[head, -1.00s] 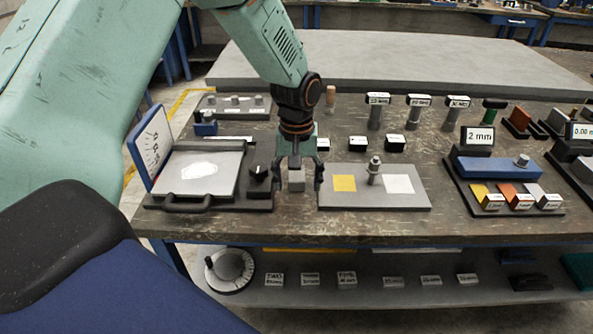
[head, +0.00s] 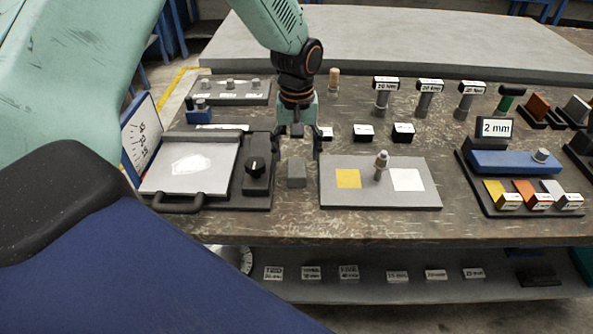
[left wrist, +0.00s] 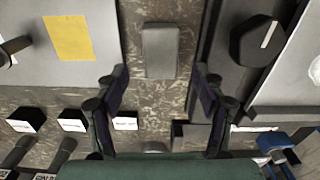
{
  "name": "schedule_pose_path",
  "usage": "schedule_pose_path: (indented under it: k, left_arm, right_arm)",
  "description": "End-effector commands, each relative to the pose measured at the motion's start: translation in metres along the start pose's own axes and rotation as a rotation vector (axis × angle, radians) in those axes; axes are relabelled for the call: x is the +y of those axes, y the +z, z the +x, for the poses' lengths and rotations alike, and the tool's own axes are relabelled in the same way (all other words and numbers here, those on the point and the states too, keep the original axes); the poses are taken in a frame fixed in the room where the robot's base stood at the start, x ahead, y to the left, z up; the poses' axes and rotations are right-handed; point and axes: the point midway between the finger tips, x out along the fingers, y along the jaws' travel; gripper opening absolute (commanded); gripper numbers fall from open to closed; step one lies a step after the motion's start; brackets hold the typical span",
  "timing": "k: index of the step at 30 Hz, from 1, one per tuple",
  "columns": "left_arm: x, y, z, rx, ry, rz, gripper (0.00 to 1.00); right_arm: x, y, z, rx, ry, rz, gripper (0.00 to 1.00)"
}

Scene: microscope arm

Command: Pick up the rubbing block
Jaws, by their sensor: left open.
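A small plain grey block (head: 297,173), which looks like the rubbing block, lies on the worn bench top between the white-topped plate and the grey board. My left gripper (head: 298,150) is open and empty, just behind and above the block in the head view. In the left wrist view the block (left wrist: 160,50) sits beyond the spread fingertips (left wrist: 160,78), roughly centred between them and not gripped. My right gripper is not in view.
Left of the block is a plate with a black knob (head: 255,166) and front handle. Right is a grey board (head: 340,197) with yellow and white patches and a metal post. Small black-and-white blocks (head: 363,132) stand behind. Bare bench lies in front.

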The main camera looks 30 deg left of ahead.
Motion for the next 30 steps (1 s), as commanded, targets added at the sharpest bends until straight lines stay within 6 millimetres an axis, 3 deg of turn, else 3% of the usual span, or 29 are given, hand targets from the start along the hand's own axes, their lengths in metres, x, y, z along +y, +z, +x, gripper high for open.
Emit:
schedule_pose_path:
  k: [10,18,30]
  left_arm:
    - [-0.001,0.004,0.045,-0.001,-0.002,0.001,0.69]
    - [-0.001,0.002,0.049,0.000,0.000,0.001,0.69]
    - [-0.001,0.001,0.049,0.000,0.000,0.001,0.36]
  right_arm:
    - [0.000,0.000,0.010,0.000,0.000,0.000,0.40]
    - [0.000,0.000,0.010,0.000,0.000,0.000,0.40]
    - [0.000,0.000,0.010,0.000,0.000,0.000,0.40]
